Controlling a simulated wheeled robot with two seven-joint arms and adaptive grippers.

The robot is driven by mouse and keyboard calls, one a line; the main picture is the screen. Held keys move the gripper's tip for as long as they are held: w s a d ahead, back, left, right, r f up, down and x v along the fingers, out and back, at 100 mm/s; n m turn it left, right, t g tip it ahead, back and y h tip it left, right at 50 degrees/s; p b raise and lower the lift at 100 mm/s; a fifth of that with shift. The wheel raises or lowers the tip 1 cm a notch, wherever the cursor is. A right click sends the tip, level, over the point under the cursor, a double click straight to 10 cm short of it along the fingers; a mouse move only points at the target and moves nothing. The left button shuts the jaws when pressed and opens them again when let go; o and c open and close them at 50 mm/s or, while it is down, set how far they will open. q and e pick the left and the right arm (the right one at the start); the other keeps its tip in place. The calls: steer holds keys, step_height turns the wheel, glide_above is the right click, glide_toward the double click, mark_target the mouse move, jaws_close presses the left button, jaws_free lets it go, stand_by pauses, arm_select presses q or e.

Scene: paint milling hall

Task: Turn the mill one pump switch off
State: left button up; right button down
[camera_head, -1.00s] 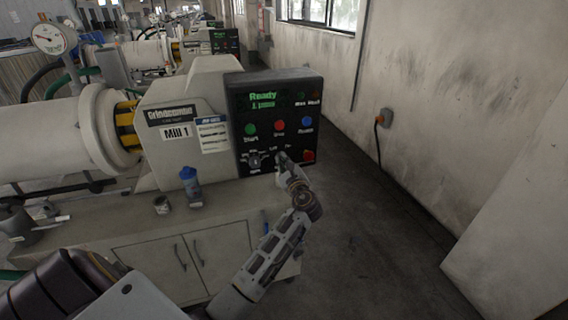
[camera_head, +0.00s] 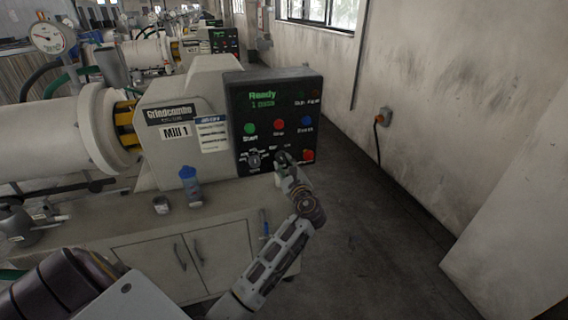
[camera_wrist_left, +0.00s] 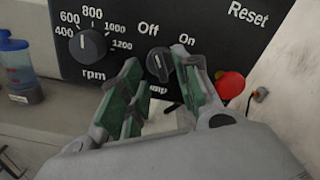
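The Mill 1 control panel (camera_head: 262,100) faces me in the head view. Its pump switch (camera_wrist_left: 158,66), a dark round knob, sits between the "Off" and "On" labels in the left wrist view. I cannot tell for sure which label the knob points to. My left gripper (camera_head: 284,164) is at the panel's lower part in the head view and covers much of the switch there. In the left wrist view the left gripper (camera_wrist_left: 158,76) is open, with green-padded fingers on both sides of the knob and gaps beside it. My right gripper is not in view.
The rpm dial (camera_wrist_left: 88,46) is left of the switch, and a red button (camera_wrist_left: 230,84) is close on the right. A blue-capped bottle (camera_head: 191,188) and a small cup (camera_head: 161,204) stand on the bench (camera_head: 110,226). Open floor lies right of the cabinet.

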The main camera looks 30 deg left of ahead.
arm_select(q)
steer(key=v, duration=0.9)
steer(key=shift+d, duration=0.1)
stand_by(0.5)
